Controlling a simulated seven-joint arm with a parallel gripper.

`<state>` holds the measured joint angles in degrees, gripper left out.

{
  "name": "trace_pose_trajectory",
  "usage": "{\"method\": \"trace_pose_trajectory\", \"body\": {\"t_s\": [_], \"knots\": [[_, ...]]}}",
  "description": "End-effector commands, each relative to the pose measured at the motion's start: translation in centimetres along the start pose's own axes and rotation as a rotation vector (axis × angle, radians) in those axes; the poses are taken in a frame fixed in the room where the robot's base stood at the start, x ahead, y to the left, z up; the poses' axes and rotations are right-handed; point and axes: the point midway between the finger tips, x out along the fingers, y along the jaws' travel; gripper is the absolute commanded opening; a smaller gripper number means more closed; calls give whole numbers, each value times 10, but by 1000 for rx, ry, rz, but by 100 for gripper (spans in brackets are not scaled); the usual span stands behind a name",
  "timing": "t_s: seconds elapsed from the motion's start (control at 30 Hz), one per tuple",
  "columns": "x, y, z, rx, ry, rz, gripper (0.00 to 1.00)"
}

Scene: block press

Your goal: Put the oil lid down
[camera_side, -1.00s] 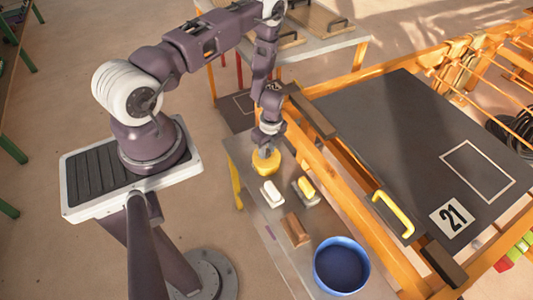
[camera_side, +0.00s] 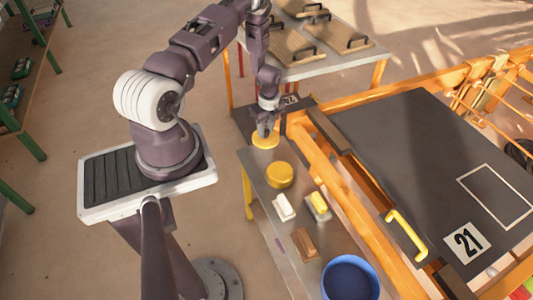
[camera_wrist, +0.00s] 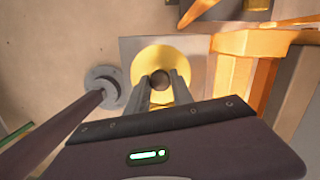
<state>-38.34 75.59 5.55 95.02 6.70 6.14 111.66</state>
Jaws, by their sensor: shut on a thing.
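The oil lid is a round yellow disc (camera_side: 265,141) with a dark knob, at the far end of the narrow grey bench (camera_side: 262,206). My gripper (camera_side: 264,131) is above it, pointing down. In the wrist view the lid (camera_wrist: 147,60) lies flat between my fingers (camera_wrist: 160,80), which are shut on its knob. Whether the lid touches the bench or hangs just over it I cannot tell. A round yellow oil tin (camera_side: 280,176) stands on the bench, nearer the camera and apart from the lid.
On the bench are a white-topped block (camera_side: 284,207), a yellow-topped block (camera_side: 319,205), a brown block (camera_side: 305,244) and a blue bucket (camera_side: 349,280). An orange frame with a dark board marked 21 (camera_side: 466,242) stands close on the right.

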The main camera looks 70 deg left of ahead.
Motion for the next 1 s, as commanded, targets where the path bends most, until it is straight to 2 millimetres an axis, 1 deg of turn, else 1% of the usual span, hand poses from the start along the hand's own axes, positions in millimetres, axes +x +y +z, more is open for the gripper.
{"method": "trace_pose_trajectory", "body": {"t_s": [0.03, 0.1, 0.23, 0.4, 0.5, 0.8, 0.83, 0.93, 1.0], "knots": [[14, 2, 0, 1, 2, 4, 0], [31, 2, -2, 2, 1, 3, 0], [52, 1, -5, 1, 1, 3, 0], [86, 1, -10, 2, 0, 2, 0], [94, 1, -10, 1, 0, 1, 0], [96, 1, -11, 1, 0, 1, 0], [96, 1, -11, 1, 0, 1, 30], [96, 1, -11, 0, 0, 1, 49], [96, 1, -11, 1, 0, 1, 49]]}}
